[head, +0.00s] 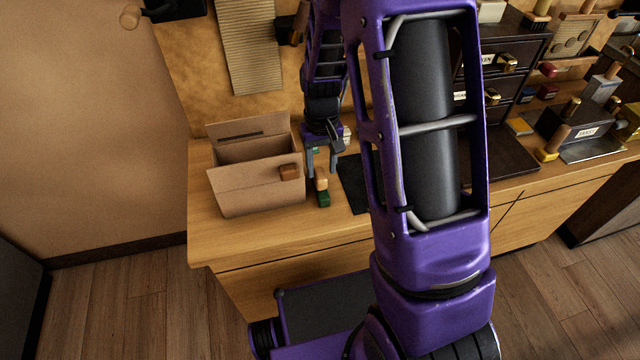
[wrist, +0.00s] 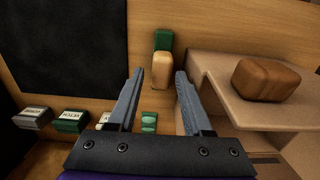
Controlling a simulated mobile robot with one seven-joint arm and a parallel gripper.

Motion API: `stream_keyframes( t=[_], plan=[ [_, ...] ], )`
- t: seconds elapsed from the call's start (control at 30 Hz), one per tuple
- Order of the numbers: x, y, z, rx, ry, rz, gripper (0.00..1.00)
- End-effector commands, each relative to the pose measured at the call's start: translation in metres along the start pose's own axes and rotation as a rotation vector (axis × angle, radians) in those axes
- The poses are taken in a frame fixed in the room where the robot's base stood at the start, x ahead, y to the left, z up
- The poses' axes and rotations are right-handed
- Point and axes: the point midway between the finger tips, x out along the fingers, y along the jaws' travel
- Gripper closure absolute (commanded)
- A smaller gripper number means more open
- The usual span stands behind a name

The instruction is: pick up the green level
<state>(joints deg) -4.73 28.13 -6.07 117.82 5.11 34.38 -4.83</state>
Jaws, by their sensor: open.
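A dark green block (head: 323,199) lies on the wooden counter, touching or joined to a tan rounded block (head: 321,183). The wrist view shows the green block (wrist: 163,40) and tan block (wrist: 162,72) ahead of and between the fingertips. A smaller green piece with pale marks (wrist: 149,122) shows lower between the fingers. I cannot tell which green thing is the level. My gripper (head: 321,172) is open and empty above the counter, right of the cardboard box; it also shows in the wrist view (wrist: 159,75).
The open cardboard box (head: 250,186) stands close beside my gripper, a brown block (head: 288,172) on its flap. A dark mat (head: 352,182) lies to the right. Small labelled blocks (wrist: 72,121) show in the wrist view. The counter's front left is clear.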

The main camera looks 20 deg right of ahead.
Motion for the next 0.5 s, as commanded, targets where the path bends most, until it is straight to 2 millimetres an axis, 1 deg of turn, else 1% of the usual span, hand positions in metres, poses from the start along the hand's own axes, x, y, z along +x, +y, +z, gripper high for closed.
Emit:
stream_keyframes(
  t=[0.03,0.23,0.5],
  plan=[
    [0.006,0.000,0.000,0.000,-0.001,0.000,0.50],
    [0.018,-0.001,0.000,0.000,0.000,0.000,0.50],
    [0.057,-0.003,-0.003,-0.001,-0.001,0.000,0.50]
  ],
)
